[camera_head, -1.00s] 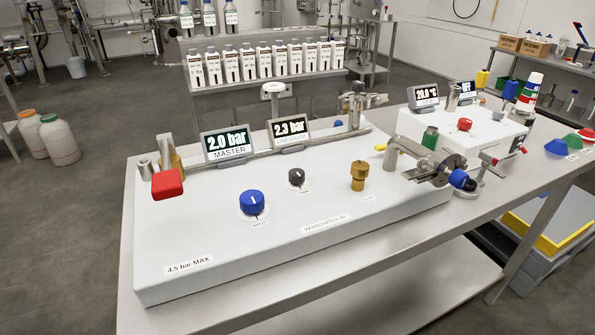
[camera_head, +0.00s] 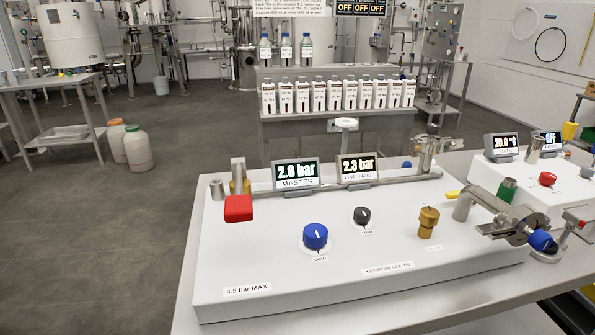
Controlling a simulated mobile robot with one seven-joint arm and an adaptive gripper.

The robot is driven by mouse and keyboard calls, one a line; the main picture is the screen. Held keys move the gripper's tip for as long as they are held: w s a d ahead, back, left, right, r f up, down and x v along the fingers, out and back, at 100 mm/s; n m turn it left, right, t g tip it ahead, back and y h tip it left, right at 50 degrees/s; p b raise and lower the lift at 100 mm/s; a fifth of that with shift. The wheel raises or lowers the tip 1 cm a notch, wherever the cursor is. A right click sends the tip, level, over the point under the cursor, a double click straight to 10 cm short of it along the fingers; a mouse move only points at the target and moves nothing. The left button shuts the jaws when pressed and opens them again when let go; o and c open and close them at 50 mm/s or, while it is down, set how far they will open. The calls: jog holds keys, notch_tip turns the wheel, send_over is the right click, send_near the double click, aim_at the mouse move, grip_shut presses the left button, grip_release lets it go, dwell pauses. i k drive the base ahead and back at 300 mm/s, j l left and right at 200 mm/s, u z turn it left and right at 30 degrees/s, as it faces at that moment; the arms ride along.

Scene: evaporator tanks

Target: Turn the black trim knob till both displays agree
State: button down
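The black trim knob (camera_head: 362,215) sits on the white sloped panel (camera_head: 246,305), right of a larger blue knob (camera_head: 315,236) and left of a brass fitting (camera_head: 428,222). The label under it is too small to read surely. Behind the knobs, the display marked MASTER (camera_head: 295,174) reads 2.0 bar. The display to its right (camera_head: 357,169) reads 2.3 bar, so the two differ. My gripper is not in view, and nothing touches the black knob.
A red handle (camera_head: 238,208) juts at the panel's left. A metal fitting with a blue knob (camera_head: 541,240) stands at its right front. A second white unit (camera_head: 566,187) stands further right. A rack of bottles (camera_head: 335,97) is behind. Space above the panel's knobs is clear.

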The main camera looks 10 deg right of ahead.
aim_at(362, 214)
jog(key=k+j+z, duration=0.1)
jog(key=k+z, duration=0.2)
jog(key=k, duration=0.15)
jog(key=k+z, duration=0.3)
jog(key=i, duration=0.85)
